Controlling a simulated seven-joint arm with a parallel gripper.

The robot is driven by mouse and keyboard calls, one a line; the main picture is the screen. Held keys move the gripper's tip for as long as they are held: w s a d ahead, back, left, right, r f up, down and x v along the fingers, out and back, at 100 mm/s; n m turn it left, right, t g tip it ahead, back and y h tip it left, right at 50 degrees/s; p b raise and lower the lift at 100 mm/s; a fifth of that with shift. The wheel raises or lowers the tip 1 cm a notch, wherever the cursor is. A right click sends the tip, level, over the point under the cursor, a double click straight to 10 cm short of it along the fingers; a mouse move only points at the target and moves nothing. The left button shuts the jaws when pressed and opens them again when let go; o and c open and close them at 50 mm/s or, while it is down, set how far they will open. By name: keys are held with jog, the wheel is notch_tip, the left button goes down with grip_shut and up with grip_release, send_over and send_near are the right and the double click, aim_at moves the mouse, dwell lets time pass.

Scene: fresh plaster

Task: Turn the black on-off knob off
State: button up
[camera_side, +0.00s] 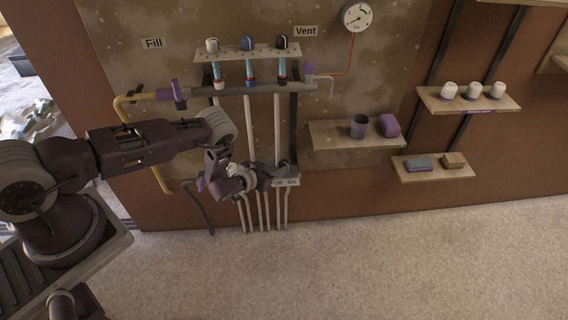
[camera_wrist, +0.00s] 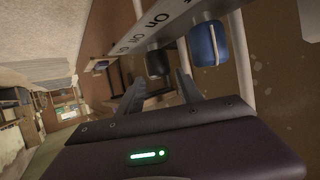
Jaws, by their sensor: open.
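The black on-off knob (camera_wrist: 157,63) shows in the wrist view, below the white strip lettered On and Off (camera_wrist: 150,28). My gripper (camera_wrist: 160,82) is open and empty. Its two fingers point at the black knob, which appears between and just beyond the fingertips; I cannot tell whether they touch it. In the side view my gripper (camera_side: 268,174) is at the lower pipe board beside the Off/On label (camera_side: 286,182). It hides most of the knobs there, and the black knob's setting cannot be read.
A blue knob (camera_wrist: 208,45) sits close to the right of the black one in the wrist view. Vertical pipes (camera_side: 277,125) run above the lower board. A shelf (camera_side: 350,138) with a cup (camera_side: 358,126) stands to the right. The floor in front is clear.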

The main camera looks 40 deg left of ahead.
aim_at(281, 163)
jog(key=shift+x, duration=2.35)
grip_shut()
jog(key=shift+a+m+h, duration=0.1)
jog(key=shift+m+h, duration=0.6)
jog(key=shift+h, duration=0.1)
jog(key=m+g+h, duration=0.1)
jog(key=m+h, duration=0.2)
jog(key=shift+h, duration=0.4)
grip_release()
jog(key=shift+s, duration=0.1)
